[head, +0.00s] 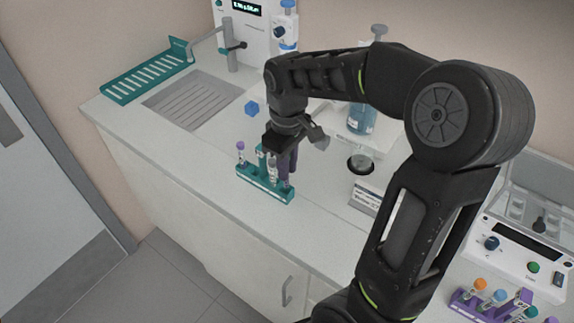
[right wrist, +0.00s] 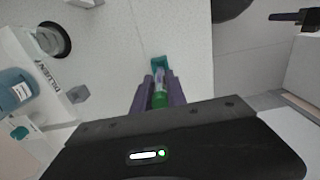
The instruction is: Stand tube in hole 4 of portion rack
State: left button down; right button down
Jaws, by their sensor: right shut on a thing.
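A small teal rack (head: 262,190) stands near the counter's front edge with several tubes in it, one with a purple cap (head: 241,147) at its left end. My right gripper (head: 287,172) points down at the rack's right part, its purple fingers shut on a green-capped tube (right wrist: 159,98). In the right wrist view the teal rack (right wrist: 159,62) shows just beyond the fingers. The held tube's lower end is hidden, so I cannot tell whether it is in a hole. My left gripper is out of view.
A purple rack (head: 465,306) with colored-cap tubes stands at the lower right by a white device (head: 515,262). A blue-liquid bottle (head: 361,119) and a flask (head: 360,163) stand to the right.

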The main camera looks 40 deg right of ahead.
aim_at(287, 187)
jog(key=shift+f+b, duration=0.4)
jog(key=shift+f, duration=0.15)
dwell(0.6)
jog(key=shift+f, duration=0.3)
jog(key=shift+f+b, duration=0.2)
jog(key=shift+b, duration=0.15)
jog(key=shift+f+b, duration=0.35)
jog(key=shift+f, duration=0.15)
dwell(0.4)
jog(key=c, duration=1.3)
grip_release()
jog(key=shift+o, duration=0.2)
